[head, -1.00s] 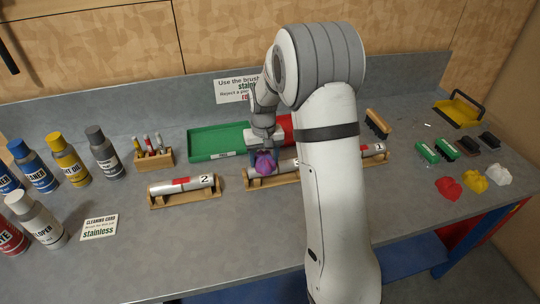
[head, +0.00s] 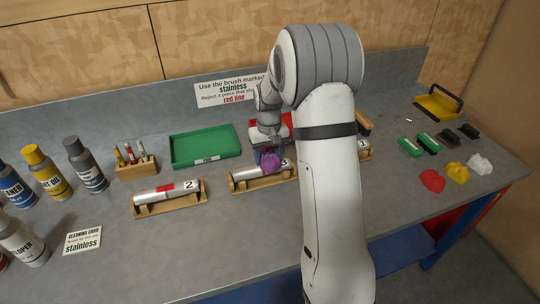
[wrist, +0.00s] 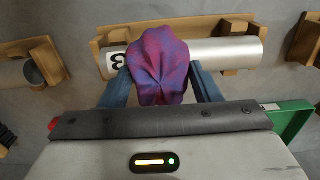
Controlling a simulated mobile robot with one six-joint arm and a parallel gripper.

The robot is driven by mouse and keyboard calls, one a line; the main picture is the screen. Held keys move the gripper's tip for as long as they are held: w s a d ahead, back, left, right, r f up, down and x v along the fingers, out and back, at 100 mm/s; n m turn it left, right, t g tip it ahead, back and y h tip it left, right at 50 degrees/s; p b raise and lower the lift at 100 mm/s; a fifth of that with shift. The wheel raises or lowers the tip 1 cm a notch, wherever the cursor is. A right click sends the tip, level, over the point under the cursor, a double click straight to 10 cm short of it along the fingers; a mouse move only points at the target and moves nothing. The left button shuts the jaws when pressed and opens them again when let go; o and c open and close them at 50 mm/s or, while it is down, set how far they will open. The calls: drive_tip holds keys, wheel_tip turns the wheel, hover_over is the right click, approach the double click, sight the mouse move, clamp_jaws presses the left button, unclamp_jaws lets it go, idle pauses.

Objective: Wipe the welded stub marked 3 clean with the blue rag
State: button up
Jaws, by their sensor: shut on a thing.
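The stub marked 3 (head: 247,173) is a silver tube lying in a wooden cradle (head: 262,183) near the middle of the bench. My gripper (head: 268,151) is shut on a bunched purple-blue rag (head: 268,162). The rag lies over the middle of the tube, apparently touching it. In the wrist view the rag (wrist: 157,62) sits between my gripper's blue fingers (wrist: 160,88), beside the "3" label on the tube (wrist: 225,52). The tube's surface under the rag is hidden. The bare metal to the right of the rag looks plain there.
The stub marked 2 (head: 158,193) lies in its own cradle to the left. A green tray (head: 205,150) stands behind. Another stub (head: 363,148) is partly hidden by my arm. Red, yellow and white rags (head: 457,173) and several brushes lie right. Bottles stand left.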

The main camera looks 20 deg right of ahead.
sight(248, 168)
drive_tip(key=a, duration=0.6)
drive_tip(key=shift+s+a, duration=0.1)
drive_tip(key=shift+a, duration=0.1)
drive_tip(key=shift+a+r, duration=0.2)
drive_tip(key=shift+r, duration=0.05)
wheel_tip(248, 168, up, 2)
drive_tip(key=shift+r+p, duration=0.1)
drive_tip(key=shift+p, duration=0.4)
drive_tip(key=shift+d+r+p, duration=0.1)
drive_tip(key=shift+r+p, duration=1.55)
drive_tip(key=shift+r, duration=1.1)
